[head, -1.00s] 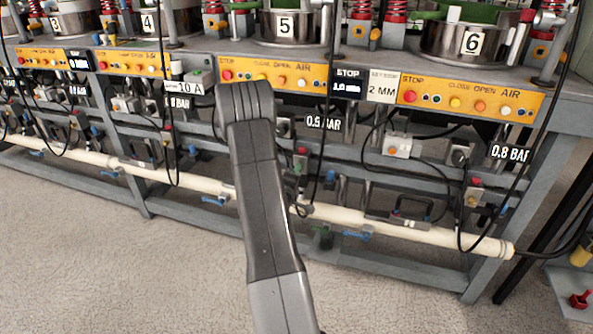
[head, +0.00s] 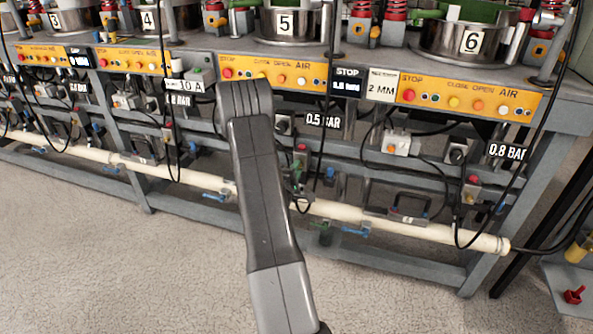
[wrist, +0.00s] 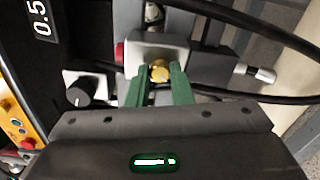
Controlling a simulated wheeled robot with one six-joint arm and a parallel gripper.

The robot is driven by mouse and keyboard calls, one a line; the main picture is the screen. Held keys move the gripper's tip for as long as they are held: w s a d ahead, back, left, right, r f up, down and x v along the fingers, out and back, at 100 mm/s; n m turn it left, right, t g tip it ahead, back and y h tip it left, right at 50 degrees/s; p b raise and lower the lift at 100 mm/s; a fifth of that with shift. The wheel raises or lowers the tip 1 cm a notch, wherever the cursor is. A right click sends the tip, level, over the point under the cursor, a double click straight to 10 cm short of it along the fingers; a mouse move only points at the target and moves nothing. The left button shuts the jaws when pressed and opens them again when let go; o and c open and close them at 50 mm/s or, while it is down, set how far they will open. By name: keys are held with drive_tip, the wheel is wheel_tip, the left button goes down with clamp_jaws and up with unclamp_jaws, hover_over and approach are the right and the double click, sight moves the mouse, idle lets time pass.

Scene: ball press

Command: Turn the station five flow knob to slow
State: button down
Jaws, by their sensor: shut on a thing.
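Station five is the unit with the pot marked 5 (head: 286,24) and an orange panel (head: 270,73) below it. My gripper (wrist: 160,82) has its green fingers shut on a small brass-yellow knob (wrist: 159,71) on a pale block in the wrist view. The knob's face shows between the fingertips; I cannot read any setting on it. In the head view my arm (head: 262,190) hides most of the gripper and the knob. The station five pressure sign (head: 323,121) reads 0.5 BAR and also shows in the wrist view (wrist: 41,18).
A black dial (wrist: 80,93) sits beside the held knob, and a red button (wrist: 120,51) is close by. Black cables (wrist: 230,15) cross near the fingers. A cream pipe (head: 400,225) runs below. The floor in front is clear.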

drive_tip(key=c, duration=1.3)
unclamp_jaws()
drive_tip(key=shift+s, duration=0.1)
drive_tip(key=p+v, duration=0.1)
drive_tip(key=v, duration=1.2)
drive_tip(key=shift+s+p, duration=0.3)
drive_tip(key=shift+p, duration=0.05)
drive_tip(key=shift+w+a, duration=0.1)
drive_tip(key=b+x, duration=0.1)
drive_tip(key=x, duration=1.2)
drive_tip(key=shift+w+b, duration=0.35)
drive_tip(key=shift+b, duration=0.05)
drive_tip(key=shift+s, duration=0.15)
